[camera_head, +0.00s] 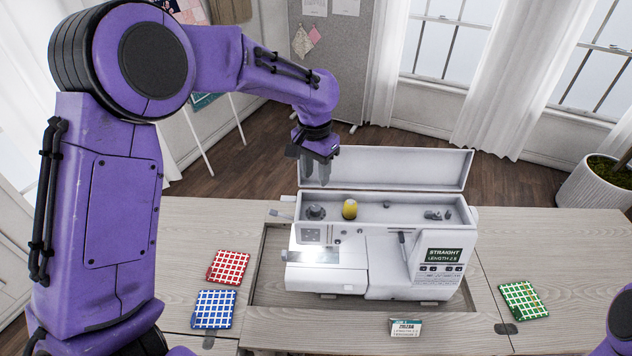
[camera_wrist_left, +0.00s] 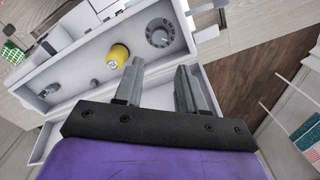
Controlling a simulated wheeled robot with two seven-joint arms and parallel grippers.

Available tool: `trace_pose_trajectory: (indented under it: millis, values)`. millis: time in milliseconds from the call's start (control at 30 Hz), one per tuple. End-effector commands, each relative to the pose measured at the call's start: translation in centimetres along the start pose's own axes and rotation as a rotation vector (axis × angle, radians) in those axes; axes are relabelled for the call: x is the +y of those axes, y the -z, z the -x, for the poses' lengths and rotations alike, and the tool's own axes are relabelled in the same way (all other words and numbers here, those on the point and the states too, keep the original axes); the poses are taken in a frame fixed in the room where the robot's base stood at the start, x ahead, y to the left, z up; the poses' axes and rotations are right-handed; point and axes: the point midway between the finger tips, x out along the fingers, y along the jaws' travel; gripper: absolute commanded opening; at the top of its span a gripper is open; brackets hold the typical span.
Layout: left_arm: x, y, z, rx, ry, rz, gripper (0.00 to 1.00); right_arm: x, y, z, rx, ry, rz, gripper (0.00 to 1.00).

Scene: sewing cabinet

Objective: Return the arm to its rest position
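My left arm, purple, reaches in from the left in the head view. Its gripper (camera_head: 317,168) hangs over the left end of the sewing machine's open top compartment, near the raised lid. In the left wrist view the gripper's two fingers (camera_wrist_left: 158,90) are apart with nothing between them. The white sewing machine (camera_head: 325,278) sits in the table recess. A yellow spool (camera_head: 350,209) stands in its top compartment, beside a grey dial (camera_head: 316,212); the spool (camera_wrist_left: 118,55) also shows in the left wrist view. Of my right arm only a purple piece shows at the lower right; its gripper is out of view.
The machine's lid (camera_head: 400,168) stands open at the back. Red (camera_head: 228,267) and blue (camera_head: 214,309) checked cloth squares lie left of the machine, a green one (camera_head: 523,300) right. A small card (camera_head: 405,328) stands in front. A potted plant (camera_head: 598,185) is at the far right.

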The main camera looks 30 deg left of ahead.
Motion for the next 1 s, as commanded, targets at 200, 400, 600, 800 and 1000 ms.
trace_pose_trajectory:
  millis: [200, 400, 600, 800, 1000]
  values:
    - [0.0, 0.0, -0.1, -0.001, 0.0, 0.0, 0.4, 0.0, 0.0, 0.1, 0.0, 0.0, 0.0, 0.43]
    - [0.0, -0.2, -2.2, -0.007, -0.001, 0.001, 0.4, 0.1, 0.3, 0.6, 0.0, 0.0, 0.0, 0.43]
    - [0.1, -0.4, -6.5, -0.01, -0.001, 0.0, 0.4, 0.2, 0.7, 1.7, 0.0, 0.0, 0.0, 0.43]
    - [0.1, -0.4, -9.7, -0.008, -0.001, 0.0, 0.4, 0.2, 1.0, 2.4, 0.0, 0.0, 0.0, 0.43]
    - [0.1, -0.4, -10.7, -0.006, 0.0, -0.001, 0.4, 0.2, 1.0, 2.4, 0.0, 0.0, 0.0, 0.43]
